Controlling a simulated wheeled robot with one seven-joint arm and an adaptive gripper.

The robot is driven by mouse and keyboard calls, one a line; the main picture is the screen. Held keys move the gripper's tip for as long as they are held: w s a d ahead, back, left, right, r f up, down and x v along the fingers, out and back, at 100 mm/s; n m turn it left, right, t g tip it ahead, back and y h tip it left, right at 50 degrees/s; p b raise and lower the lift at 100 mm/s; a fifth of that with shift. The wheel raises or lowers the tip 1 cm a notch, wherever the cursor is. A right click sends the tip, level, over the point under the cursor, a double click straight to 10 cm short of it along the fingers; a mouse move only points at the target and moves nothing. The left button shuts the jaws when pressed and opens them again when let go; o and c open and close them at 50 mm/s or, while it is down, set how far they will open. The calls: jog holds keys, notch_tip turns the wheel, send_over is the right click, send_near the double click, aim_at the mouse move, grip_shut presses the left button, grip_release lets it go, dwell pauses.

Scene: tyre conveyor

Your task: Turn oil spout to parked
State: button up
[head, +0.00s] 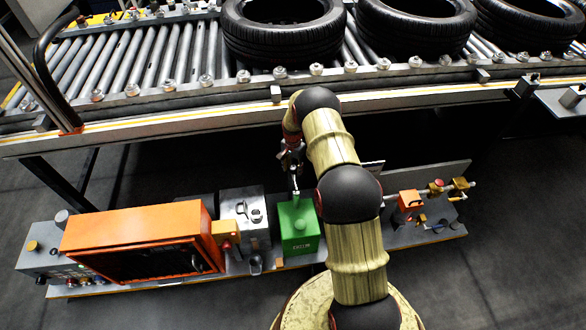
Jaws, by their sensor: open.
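A green box (299,232) with small pale lettering, likely the oil can, stands on the low bench in the head view. A short pale upright piece (295,191), possibly its spout, rises from the top left of the box. My gripper (293,168) is small and dark here, just above that piece in the picture. Its jaws are open, and I cannot tell whether they touch the piece. My forearm covers the area right of the green box. The spout's direction is not clear.
An orange cabinet (140,243) and a grey metal box (245,217) stand left of the green box. Orange and yellow valve fittings (411,200) are at the right. Behind runs a roller conveyor (150,62) with tyres (284,30). Open floor (520,220) lies at the right.

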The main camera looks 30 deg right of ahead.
notch_tip(320, 180, up, 12)
dwell(0.6)
dwell(0.5)
